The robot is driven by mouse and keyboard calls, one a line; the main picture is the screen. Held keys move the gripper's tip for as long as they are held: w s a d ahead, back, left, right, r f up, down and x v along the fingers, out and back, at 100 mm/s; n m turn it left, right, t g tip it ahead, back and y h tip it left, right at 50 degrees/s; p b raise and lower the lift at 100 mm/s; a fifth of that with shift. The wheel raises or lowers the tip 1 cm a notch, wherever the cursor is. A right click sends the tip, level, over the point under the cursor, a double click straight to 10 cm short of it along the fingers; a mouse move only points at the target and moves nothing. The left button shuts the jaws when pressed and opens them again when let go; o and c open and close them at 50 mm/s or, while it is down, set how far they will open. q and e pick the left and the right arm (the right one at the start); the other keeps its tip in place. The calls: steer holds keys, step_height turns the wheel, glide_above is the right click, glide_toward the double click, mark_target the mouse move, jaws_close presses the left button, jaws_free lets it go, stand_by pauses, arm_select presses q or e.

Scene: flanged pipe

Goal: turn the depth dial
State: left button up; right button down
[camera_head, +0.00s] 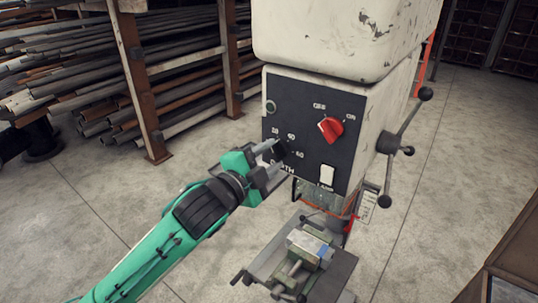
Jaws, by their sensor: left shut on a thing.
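The depth dial (281,149) is a small black knob on the dark front panel (305,110) of a worn white drill press. Numbers such as 20, 40 and 60 stand around it, with the word DEPTH below, partly covered by my gripper. My left gripper (274,157), on a green arm from the lower left, is shut on the dial, its fingers on either side. The dial's pointer is too small and covered to read. My right gripper is not in view.
A red OFF/ON switch (331,129) and a white rocker (327,174) sit right of the dial. A feed handle (387,142) sticks out at the machine's right side. A vise (308,246) stands below. Pipe racks (134,75) fill the back left.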

arm_select(q)
steer(key=shift+f+n, duration=0.1)
steer(key=shift+n, duration=0.5)
steer(key=o, duration=1)
steer(key=p+v, duration=0.2)
steer(key=v, duration=1.2)
